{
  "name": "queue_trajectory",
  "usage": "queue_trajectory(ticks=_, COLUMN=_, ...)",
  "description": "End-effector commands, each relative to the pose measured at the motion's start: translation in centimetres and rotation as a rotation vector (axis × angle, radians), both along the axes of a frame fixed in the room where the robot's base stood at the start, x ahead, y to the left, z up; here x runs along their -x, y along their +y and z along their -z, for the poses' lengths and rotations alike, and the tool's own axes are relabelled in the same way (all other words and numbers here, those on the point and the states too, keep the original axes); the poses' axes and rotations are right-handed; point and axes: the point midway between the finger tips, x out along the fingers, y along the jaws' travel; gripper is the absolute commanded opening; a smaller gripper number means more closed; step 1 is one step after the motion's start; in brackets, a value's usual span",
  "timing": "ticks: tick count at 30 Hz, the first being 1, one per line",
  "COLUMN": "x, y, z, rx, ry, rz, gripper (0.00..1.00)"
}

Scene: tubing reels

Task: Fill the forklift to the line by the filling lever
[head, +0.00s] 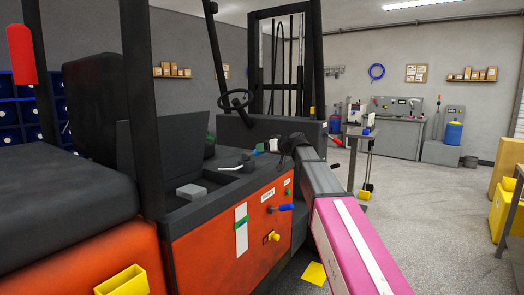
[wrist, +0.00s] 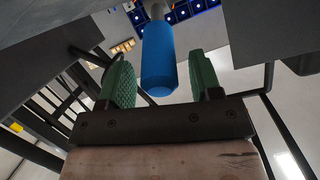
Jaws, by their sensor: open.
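The orange forklift (head: 215,255) fills the left and middle of the head view. Its side panel has a white upright gauge strip (head: 241,240) with a green mark; I cannot make out a fill level. Right of it are a blue-handled lever (head: 285,208) and a yellow knob (head: 273,237), below small white labels. My gripper (head: 260,148) is small in the head view, above the forklift's dark top. In the wrist view my gripper (wrist: 165,85) is open, with green finger pads. A blue grip (wrist: 158,55) on a grey rod appears between them, with gaps on both sides.
A black post (head: 143,110) and the seat (head: 95,105) stand left of my gripper. The steering wheel (head: 236,99) and mast (head: 290,60) are behind. A small table (head: 362,132) and yellow boxes (head: 505,215) are at right. Grey floor (head: 425,200) is open between them.

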Motion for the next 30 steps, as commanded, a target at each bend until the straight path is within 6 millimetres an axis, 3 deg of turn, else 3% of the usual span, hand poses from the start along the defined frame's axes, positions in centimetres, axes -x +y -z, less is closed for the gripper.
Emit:
queue_trajectory(ticks=9, x=3.4, y=-4.9, z=-1.6, rx=0.001, ry=-0.001, rz=0.002, gripper=0.58)
queue_trajectory(ticks=15, x=4.5, y=-6.8, z=-2.3, rx=0.001, ry=-0.001, rz=0.000, gripper=0.58)
queue_trajectory(ticks=30, x=4.9, y=-7.4, z=-1.9, rx=0.005, ry=0.009, rz=0.001, gripper=0.58)
